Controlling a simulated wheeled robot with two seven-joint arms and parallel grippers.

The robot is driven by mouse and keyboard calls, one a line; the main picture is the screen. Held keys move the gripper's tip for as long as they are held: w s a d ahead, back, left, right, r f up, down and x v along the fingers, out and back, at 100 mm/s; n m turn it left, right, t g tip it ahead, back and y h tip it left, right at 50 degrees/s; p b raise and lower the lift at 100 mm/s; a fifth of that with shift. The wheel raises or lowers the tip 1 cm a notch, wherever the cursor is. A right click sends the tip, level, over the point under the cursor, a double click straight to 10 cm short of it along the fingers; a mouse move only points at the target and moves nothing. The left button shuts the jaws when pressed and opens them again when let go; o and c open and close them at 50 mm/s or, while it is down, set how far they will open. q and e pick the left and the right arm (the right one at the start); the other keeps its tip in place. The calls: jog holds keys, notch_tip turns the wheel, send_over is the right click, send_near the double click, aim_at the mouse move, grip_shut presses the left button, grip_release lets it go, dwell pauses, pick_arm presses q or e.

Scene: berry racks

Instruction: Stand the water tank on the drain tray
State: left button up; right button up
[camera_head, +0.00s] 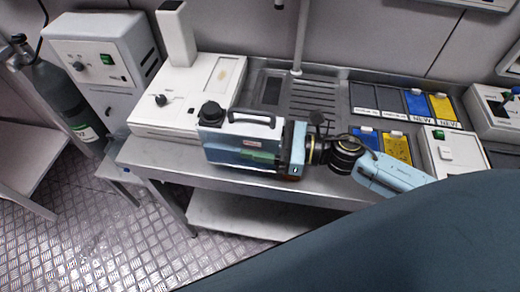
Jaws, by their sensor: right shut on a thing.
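The water tank (225,142) is a pale blue-grey box with a black cap at its left end and a black carrying handle on top. It appears upright at the front edge of the metal counter, in front of the drain tray. My right gripper (280,150) comes in from the right and is shut on the tank's right end. Its fingertips are partly hidden. The drain tray (312,92) is the ribbed metal area behind the tank, and it looks bare. I cannot tell whether the tank touches the counter. My left gripper is not in view.
A white machine (190,95) stands left of the drain tray. A faucet-like post (299,45) rises behind the tray. Blue and yellow labelled bins (441,107) lie to the right. A grey gas cylinder (62,95) and a cabinet (103,62) are at far left.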

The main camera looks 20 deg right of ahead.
jog(key=shift+f, duration=0.45)
notch_tip(320, 180, down, 3)
jog(key=shift+f+b, duration=0.15)
jog(key=shift+b, duration=0.35)
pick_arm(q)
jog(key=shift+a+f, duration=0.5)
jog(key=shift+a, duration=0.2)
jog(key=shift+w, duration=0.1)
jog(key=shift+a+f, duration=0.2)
pick_arm(e)
jog(key=shift+f, duration=0.1)
jog(key=shift+f+b, duration=0.15)
jog(key=shift+b, duration=0.15)
jog(key=o, duration=1.5)
jog(key=shift+f, duration=0.1)
jog(key=shift+c, duration=0.2)
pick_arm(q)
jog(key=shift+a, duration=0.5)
pick_arm(e)
jog(key=shift+o, duration=0.2)
jog(key=shift+s, duration=0.1)
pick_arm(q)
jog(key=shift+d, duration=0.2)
